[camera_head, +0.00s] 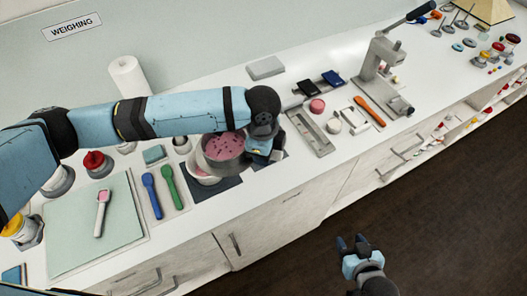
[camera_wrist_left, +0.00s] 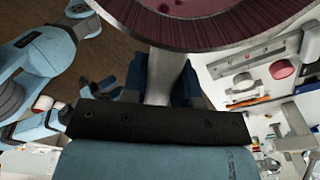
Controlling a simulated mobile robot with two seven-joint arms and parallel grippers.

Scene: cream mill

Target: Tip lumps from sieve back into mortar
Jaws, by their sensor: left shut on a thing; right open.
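The sieve (camera_head: 222,166), a round grey-rimmed bowl, holds pink material with dark lumps. It sits above or over the white mortar (camera_head: 203,179), whose lower side shows beneath it; I cannot tell whether they touch. My left gripper (camera_head: 262,150) is at the sieve's right side. In the left wrist view, it is shut on the sieve's pale handle (camera_wrist_left: 165,78), and the sieve's ribbed wall (camera_wrist_left: 160,30) fills the top. The mortar's inside is hidden. My right gripper (camera_head: 352,243) is open and empty, over the floor in front of the counter.
Dark mats (camera_head: 217,191) lie around the mortar. A blue spatula (camera_head: 152,194) and a green one (camera_head: 174,187) lie to the left, beside a pale green mat (camera_head: 75,236). A grey tray (camera_head: 309,131) and a press (camera_head: 380,72) stand to the right.

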